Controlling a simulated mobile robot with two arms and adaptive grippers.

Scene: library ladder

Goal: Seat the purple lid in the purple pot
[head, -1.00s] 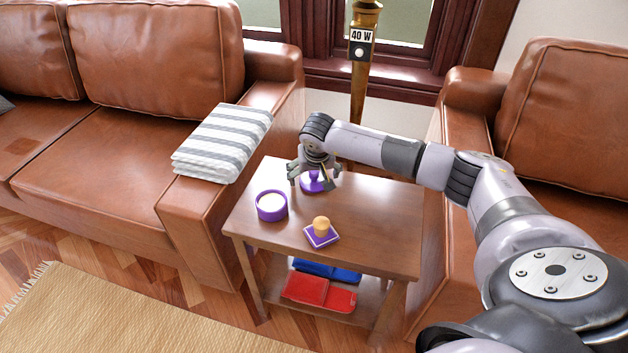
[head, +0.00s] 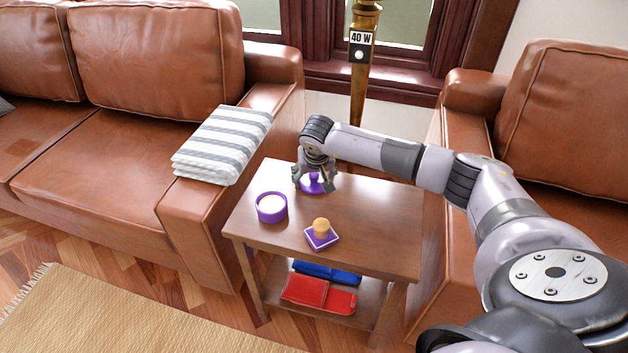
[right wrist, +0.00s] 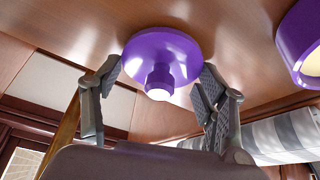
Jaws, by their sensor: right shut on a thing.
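The purple lid (head: 312,186), a round disc with a knob, lies on the small wooden table near its back left edge. In the right wrist view the lid (right wrist: 160,50) sits between the fingers with its knob towards the camera. My right gripper (head: 315,184) is above the lid, shut on it, with one finger on each side; the gripper also shows in the right wrist view (right wrist: 158,82). The purple pot (head: 271,215), round with a pale inside and open on top, stands in front and to the left. My left gripper is out of view.
The wooden table (head: 380,225) is clear to the right. Red and blue items (head: 318,291) lie on its lower shelf. Sofa arms flank it, one with a striped cloth (head: 222,145). A brass lamp pole (head: 359,90) rises behind.

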